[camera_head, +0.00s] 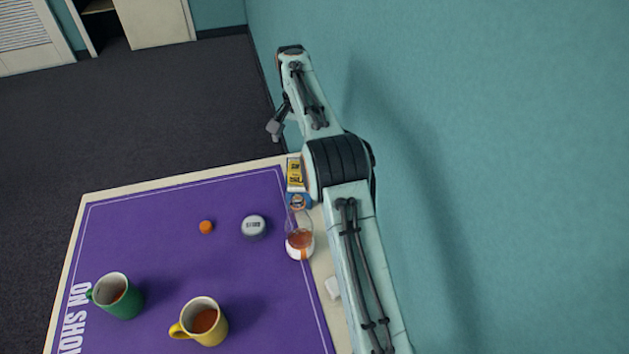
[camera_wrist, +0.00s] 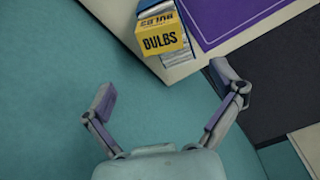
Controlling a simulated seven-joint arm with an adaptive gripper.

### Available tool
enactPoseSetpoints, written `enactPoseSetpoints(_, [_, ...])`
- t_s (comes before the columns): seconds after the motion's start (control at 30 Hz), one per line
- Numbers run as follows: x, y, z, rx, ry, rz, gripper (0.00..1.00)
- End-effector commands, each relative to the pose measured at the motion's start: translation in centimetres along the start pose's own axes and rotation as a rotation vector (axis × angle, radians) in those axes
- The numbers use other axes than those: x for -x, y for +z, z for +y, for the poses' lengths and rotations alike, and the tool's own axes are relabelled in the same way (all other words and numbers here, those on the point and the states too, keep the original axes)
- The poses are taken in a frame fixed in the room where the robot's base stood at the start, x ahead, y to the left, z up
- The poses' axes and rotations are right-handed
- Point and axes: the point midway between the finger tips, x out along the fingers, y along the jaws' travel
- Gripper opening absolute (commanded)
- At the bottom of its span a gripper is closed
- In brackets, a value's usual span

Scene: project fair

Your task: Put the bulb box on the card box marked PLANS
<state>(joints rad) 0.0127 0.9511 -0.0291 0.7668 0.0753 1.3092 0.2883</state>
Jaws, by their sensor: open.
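The bulb box, a yellow box marked BULBS (camera_wrist: 162,40), is near the top of the wrist view, close to the table's edge and wall. It also shows in the head view as a yellow box (camera_head: 296,174) at the table's far right corner. A blue box (camera_head: 301,206) is right against it; whether they touch is unclear. My gripper (camera_wrist: 163,88) is open and empty, its fingers spread wide, with the bulb box beyond the fingertips. In the head view my gripper (camera_head: 275,128) is partly hidden by my arm, beyond the table's far edge. No marking PLANS is readable.
A purple mat (camera_head: 170,250) covers the table. On it are a green mug (camera_head: 118,296), a yellow mug (camera_head: 200,322), a grey round tin (camera_head: 254,227) and a small orange thing (camera_head: 206,227). A glass with orange contents (camera_head: 300,243) stands near the right edge. A teal wall (camera_head: 500,150) is close on the right.

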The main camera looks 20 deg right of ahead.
Motion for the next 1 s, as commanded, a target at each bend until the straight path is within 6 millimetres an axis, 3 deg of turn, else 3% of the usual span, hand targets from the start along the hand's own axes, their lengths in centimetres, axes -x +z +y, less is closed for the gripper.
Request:
enactPoseSetpoints(0.17, [1.4,0.7,0.2,0.016,-0.001,-0.003,0.93])
enactPoseSetpoints(0.27, [4.3,2.9,1.0,0.056,-0.006,-0.013,0.93])
enactPoseSetpoints(0.37, [8.0,7.1,2.4,0.122,-0.014,-0.030,0.93])
enactPoseSetpoints(0.4, [9.3,9.3,3.1,0.152,-0.019,-0.039,0.93])
enactPoseSetpoints(0.57, [12.6,19.6,6.3,0.276,-0.042,-0.072,0.93])
enactPoseSetpoints(0.7, [12.4,28.9,9.1,0.377,-0.065,-0.100,0.93])
enactPoseSetpoints(0.8, [11.2,34.1,10.6,0.432,-0.079,-0.118,0.93])
enactPoseSetpoints(0.9, [10.0,37.5,11.5,0.471,-0.089,-0.128,0.93])
enactPoseSetpoints(1.0, [9.2,39.2,12.0,0.489,-0.094,-0.135,0.93])
